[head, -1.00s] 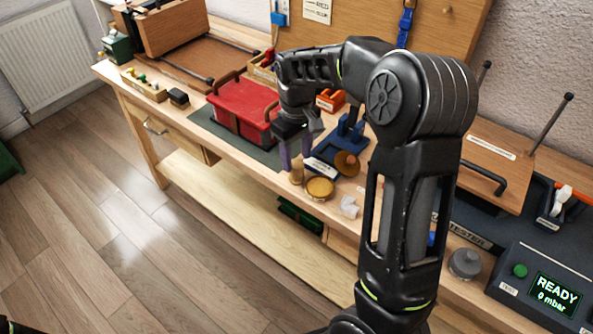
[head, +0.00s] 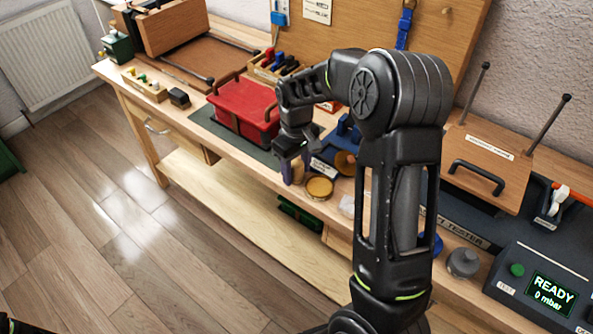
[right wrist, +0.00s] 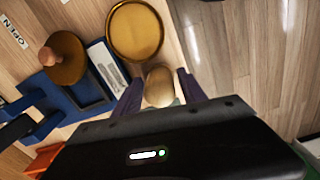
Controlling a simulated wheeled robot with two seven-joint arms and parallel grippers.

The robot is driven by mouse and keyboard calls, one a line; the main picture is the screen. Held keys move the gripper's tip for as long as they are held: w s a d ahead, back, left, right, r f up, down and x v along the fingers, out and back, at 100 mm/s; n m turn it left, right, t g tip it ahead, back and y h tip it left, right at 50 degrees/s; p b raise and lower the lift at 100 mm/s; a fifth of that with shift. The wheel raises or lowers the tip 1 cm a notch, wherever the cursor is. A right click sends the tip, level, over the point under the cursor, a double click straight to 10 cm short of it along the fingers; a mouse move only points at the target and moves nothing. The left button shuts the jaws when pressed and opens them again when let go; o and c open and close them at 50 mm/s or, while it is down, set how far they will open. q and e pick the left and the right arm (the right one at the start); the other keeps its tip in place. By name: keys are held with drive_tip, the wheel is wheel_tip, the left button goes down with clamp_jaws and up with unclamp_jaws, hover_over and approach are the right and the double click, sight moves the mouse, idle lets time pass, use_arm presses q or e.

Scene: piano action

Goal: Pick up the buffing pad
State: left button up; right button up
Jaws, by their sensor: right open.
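A tan piece with a rounded top, which I take to be the buffing pad (right wrist: 158,84), stands on the bench. In the right wrist view it sits between the two purple fingers of my right gripper (right wrist: 159,92). In the head view the right gripper (head: 296,171) is low over the bench, its fingers down around the piece and partly hiding it. The fingers are apart, with a small gap visible beside the piece. I cannot tell whether either finger touches it.
A round gold tin (right wrist: 134,31) stands close beside the piece. A gold disc with a wooden knob (right wrist: 64,57) rests at a blue stand (right wrist: 57,92). A red case (head: 243,108) lies to the left. The bench front edge is close.

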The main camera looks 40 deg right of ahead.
sight(296, 163)
drive_tip(key=shift+c, duration=0.4)
clamp_jaws()
drive_tip(key=shift+r, duration=0.1)
wheel_tip(296, 163, up, 10)
drive_tip(key=shift+f+b, duration=0.1)
drive_tip(key=shift+b, duration=0.3)
idle(0.9)
